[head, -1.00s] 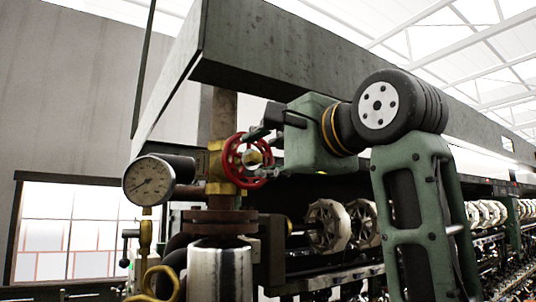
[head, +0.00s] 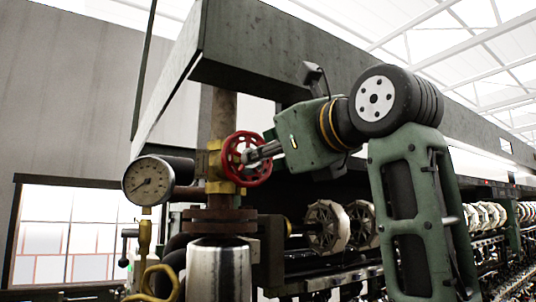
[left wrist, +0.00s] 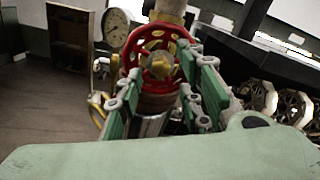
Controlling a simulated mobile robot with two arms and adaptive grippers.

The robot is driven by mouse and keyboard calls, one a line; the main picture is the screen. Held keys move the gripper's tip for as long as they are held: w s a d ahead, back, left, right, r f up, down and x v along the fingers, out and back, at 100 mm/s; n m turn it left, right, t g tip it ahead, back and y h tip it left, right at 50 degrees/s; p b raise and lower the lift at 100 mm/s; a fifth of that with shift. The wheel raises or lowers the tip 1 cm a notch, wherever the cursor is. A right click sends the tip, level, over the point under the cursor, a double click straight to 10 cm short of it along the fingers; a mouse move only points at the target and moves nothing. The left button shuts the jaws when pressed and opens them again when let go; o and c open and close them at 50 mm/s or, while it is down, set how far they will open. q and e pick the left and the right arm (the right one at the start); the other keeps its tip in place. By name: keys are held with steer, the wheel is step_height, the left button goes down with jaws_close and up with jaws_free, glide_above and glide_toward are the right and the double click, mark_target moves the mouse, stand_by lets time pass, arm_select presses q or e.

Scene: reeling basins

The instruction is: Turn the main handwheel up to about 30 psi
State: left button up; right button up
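The red handwheel (head: 246,159) sits on a brass valve on a rusty vertical pipe. It also shows in the left wrist view (left wrist: 158,58), with a brass hub at its middle. The round white pressure gauge (head: 148,181) is left of the valve; its thin needle points to the lower left, and its figures are too small to read. My left gripper (head: 252,154) reaches the wheel from the right. In the left wrist view its fingers (left wrist: 160,88) are spread, one near each side of the rim; whether they touch it I cannot tell. My right gripper is not in view.
A grey-green beam (head: 290,50) runs above the valve and my arm. Below the wheel are a pipe flange (head: 217,222) and a bright metal cylinder (head: 219,272). A yellow bent pipe (head: 160,270) stands at lower left. Pale reels (head: 327,226) line the machine at right.

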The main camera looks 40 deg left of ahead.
arm_select(q)
steer(key=shift+w+a+m, duration=0.25)
steer(key=shift+a+m, duration=0.5)
steer(key=shift+m, duration=0.35)
steer(key=shift+w+a+m, duration=0.25)
steer(key=shift+a+m, duration=0.45)
steer(key=shift+m, duration=0.4)
steer(key=shift+d, duration=0.1)
steer(key=c, duration=0.5)
steer(key=shift+s, duration=0.3)
jaws_close()
steer(key=shift+s+a+r, duration=0.1)
steer(key=shift+s+a, duration=0.15)
steer(key=shift+a, duration=0.05)
